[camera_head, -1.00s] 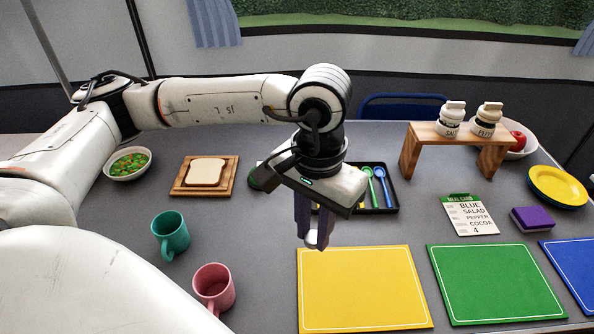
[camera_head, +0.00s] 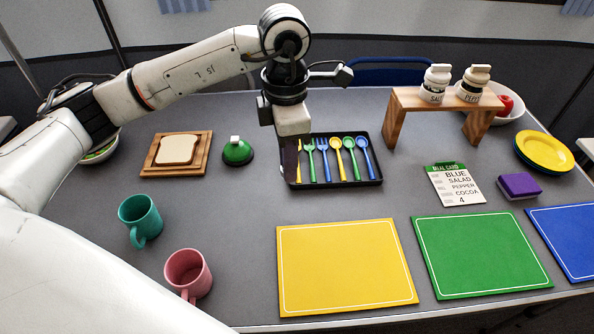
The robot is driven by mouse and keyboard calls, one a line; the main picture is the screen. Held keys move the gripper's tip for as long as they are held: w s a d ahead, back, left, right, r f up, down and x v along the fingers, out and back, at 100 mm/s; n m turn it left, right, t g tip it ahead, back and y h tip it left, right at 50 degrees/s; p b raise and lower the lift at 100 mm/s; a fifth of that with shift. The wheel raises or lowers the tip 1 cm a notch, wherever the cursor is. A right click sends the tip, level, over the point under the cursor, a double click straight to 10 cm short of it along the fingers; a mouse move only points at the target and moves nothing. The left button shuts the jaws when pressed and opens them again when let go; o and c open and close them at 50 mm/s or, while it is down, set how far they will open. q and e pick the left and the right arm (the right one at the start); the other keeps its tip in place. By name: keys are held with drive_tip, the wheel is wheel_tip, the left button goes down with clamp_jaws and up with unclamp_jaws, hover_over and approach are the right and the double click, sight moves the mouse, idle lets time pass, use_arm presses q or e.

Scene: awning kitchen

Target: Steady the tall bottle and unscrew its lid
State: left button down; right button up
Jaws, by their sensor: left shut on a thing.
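No tall bottle with a screw lid can be made out in this view. Two white lidded jars stand on the wooden riser (camera_head: 397,120) at the back right: a salt jar (camera_head: 437,83) and a pepper jar (camera_head: 473,83). My left gripper (camera_head: 290,177) points down at the left end of the black utensil tray (camera_head: 340,184), in front of part of it. It shows nearly edge-on, as one dark finger. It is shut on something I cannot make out. My right gripper is not in view.
A green dome with a white knob (camera_head: 237,151) and a bread board (camera_head: 152,167) lie left of the tray. A teal mug (camera_head: 139,217) and pink mug (camera_head: 187,270) stand at front left. Yellow (camera_head: 345,265), green (camera_head: 480,250) and blue mats line the front. Mid-table is clear.

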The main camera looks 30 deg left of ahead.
sight(287, 199)
use_arm(q)
drive_tip(key=w+f+n, duration=0.1)
drive_tip(key=f+n, duration=0.3)
drive_tip(key=n, duration=0.1)
drive_tip(key=w+a+f+n, duration=0.1)
drive_tip(key=f+n, duration=0.3)
drive_tip(key=n, duration=0.1)
drive_tip(key=w+a+f+n+b, duration=0.1)
drive_tip(key=f+n, duration=0.4)
drive_tip(key=n, duration=0.1)
drive_tip(key=shift+a, duration=0.2)
drive_tip(key=shift+f, duration=0.15)
drive_tip(key=c, duration=2)
unclamp_jaws()
drive_tip(key=shift+f, duration=0.1)
drive_tip(key=o, duration=0.5)
drive_tip(key=shift+c, duration=0.2)
wheel_tip(287, 199, up, 12)
drive_tip(key=shift+r, duration=0.2)
